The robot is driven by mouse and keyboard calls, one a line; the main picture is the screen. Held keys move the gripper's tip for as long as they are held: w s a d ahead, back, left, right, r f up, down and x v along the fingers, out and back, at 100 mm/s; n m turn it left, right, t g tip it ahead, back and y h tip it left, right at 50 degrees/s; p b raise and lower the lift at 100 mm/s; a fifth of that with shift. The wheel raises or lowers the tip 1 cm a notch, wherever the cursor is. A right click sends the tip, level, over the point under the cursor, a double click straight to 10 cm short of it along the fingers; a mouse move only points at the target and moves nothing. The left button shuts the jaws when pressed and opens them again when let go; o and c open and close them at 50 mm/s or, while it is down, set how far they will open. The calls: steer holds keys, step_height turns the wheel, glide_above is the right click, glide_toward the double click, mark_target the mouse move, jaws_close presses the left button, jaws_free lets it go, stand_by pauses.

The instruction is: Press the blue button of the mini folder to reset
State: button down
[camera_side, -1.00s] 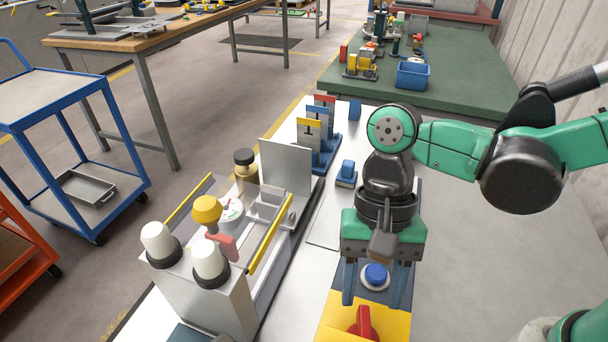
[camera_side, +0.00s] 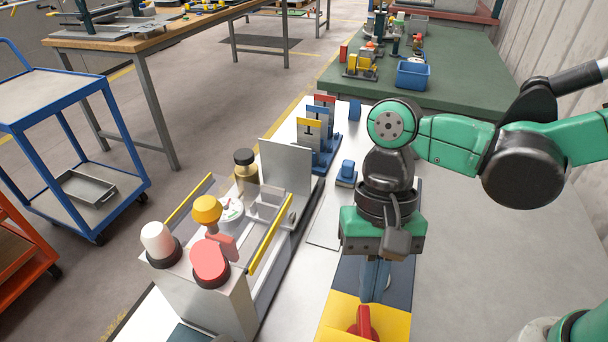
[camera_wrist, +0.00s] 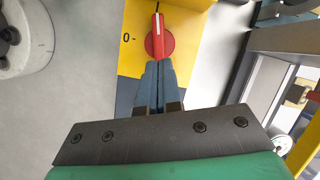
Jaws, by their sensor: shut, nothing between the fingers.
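My gripper (camera_side: 373,292) is shut and empty, pointing down over the dark plate of the control panel (camera_side: 400,285). Its blue-grey fingers stand where the blue button is, and hide it in the side view; I cannot tell whether they touch it. In the wrist view the closed fingers (camera_wrist: 159,68) end just beside the red rotary switch (camera_wrist: 159,38), and no blue button shows.
The red switch (camera_side: 362,322) sits on the panel's yellow part, close in front of my fingers. Blue holders with coloured tags (camera_side: 318,150) and a small blue block (camera_side: 347,171) stand behind. The pale table right of the panel (camera_side: 480,260) is clear.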

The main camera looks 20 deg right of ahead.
steer(key=w+d+r+n+t, duration=0.1)
steer(key=r+n, duration=0.1)
steer(key=n, duration=0.8)
steer(key=w+d+r+n+t+h, duration=0.1)
steer(key=d+r+n, duration=0.1)
steer(key=n, duration=0.9)
steer(key=w+d+r+n+t+h, duration=0.1)
steer(key=r+n, duration=0.3)
steer(key=n, duration=0.6)
steer(key=shift+w+d+r+n+t, duration=0.3)
steer(key=shift+w+d, duration=0.2)
steer(key=shift+w, duration=0.1)
steer(key=shift+f, duration=0.15)
step_height(320, 180, down, 14)
steer(key=shift+r, duration=0.1)
